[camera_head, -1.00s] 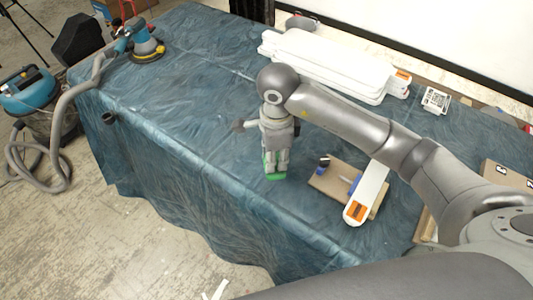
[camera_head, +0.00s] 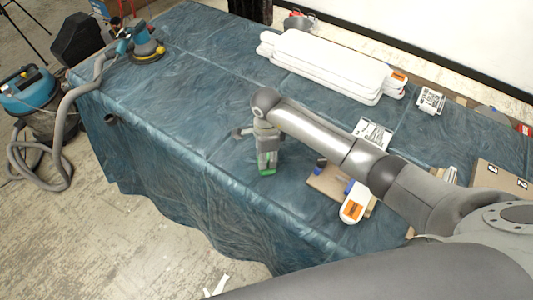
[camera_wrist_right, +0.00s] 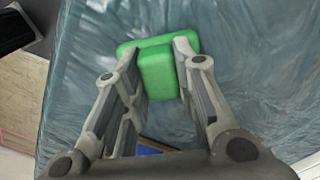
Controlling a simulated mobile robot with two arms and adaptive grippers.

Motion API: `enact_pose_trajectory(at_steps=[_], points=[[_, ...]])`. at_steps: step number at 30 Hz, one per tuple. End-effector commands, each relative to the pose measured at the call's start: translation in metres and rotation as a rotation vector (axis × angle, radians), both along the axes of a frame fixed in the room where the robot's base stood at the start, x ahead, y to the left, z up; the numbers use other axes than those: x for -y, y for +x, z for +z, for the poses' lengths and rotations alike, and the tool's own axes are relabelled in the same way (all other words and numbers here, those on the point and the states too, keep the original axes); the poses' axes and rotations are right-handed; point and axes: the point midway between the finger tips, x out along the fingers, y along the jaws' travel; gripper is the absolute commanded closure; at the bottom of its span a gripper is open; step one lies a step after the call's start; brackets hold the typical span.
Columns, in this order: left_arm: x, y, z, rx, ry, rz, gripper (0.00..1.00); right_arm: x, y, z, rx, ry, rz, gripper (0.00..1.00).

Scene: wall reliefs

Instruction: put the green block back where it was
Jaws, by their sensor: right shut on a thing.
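The green block (camera_head: 268,172) is between the fingertips of my right gripper (camera_head: 267,161), low over the blue cloth-covered table (camera_head: 190,120). In the right wrist view the block (camera_wrist_right: 158,68) shows a wide part and a narrower part. The two fingers are shut on the narrower part, one on each side. I cannot tell whether the block touches the table. My left gripper is not in view.
A brown board (camera_head: 325,183) with blue parts lies to the right of the gripper, beside a white and orange piece (camera_head: 354,206). White stacked panels (camera_head: 325,65) lie behind. A sander (camera_head: 146,45) stands far left. The cloth left of the gripper is clear.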

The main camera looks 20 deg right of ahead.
Motion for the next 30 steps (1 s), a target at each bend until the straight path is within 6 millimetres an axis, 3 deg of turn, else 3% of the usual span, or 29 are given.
enact_pose_trajectory(at_steps=[8, 9, 14, 24, 30], points=[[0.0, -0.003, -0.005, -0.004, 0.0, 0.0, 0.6, 0.0, 0.001, -0.004, 0.001, 0.0, -0.001, 0.93], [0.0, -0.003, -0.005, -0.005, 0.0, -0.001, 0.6, 0.0, 0.001, -0.003, 0.001, 0.0, -0.001, 0.71], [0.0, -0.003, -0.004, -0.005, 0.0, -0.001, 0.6, 0.0, 0.0, -0.003, 0.001, 0.0, -0.001, 0.52], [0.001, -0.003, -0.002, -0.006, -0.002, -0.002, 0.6, 0.0, 0.0, -0.001, 0.0, 0.001, -0.001, 0.52], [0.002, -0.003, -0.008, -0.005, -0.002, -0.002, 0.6, 0.001, 0.002, 0.022, 0.007, 0.0, 0.0, 0.52]])
